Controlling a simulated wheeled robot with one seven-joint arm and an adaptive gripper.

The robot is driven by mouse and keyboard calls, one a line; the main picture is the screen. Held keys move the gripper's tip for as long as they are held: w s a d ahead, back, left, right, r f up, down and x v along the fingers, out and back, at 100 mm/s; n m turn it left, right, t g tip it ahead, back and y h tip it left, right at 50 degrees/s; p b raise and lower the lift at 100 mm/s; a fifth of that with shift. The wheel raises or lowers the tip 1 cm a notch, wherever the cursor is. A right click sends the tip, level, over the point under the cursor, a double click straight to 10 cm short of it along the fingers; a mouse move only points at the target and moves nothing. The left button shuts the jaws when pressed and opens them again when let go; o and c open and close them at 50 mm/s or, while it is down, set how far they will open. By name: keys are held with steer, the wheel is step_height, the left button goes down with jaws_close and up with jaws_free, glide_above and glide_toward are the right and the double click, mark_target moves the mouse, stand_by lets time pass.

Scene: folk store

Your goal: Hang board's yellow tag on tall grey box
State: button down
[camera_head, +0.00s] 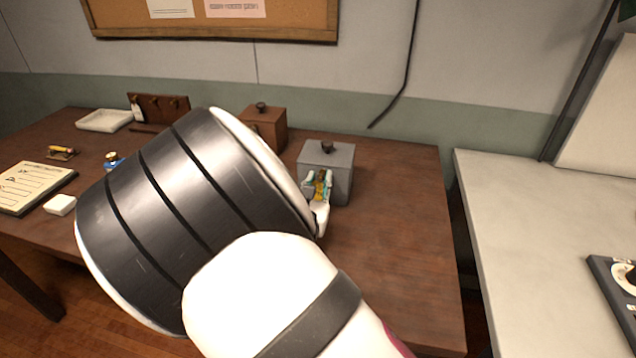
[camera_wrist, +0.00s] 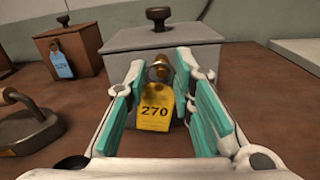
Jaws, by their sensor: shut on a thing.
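The yellow tag (camera_wrist: 155,108), marked 270, is between the teal-padded fingers of my gripper (camera_wrist: 172,72), which is shut on it. It hangs upright, close in front of the grey box (camera_wrist: 200,48). The brown board (camera_head: 168,106) stands at the back left, partly hidden by my arm.
A brown box (camera_wrist: 75,45) with a blue tag (camera_wrist: 61,65) stands left of the grey box. A dark metal weight with a handle (camera_wrist: 28,128) is at near left. A white tray (camera_head: 104,120) and a clipboard (camera_head: 30,186) lie further left. The table right of the grey box is clear.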

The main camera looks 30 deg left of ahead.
steer(key=c, duration=1.3)
jaws_free()
steer(key=shift+s, duration=0.1)
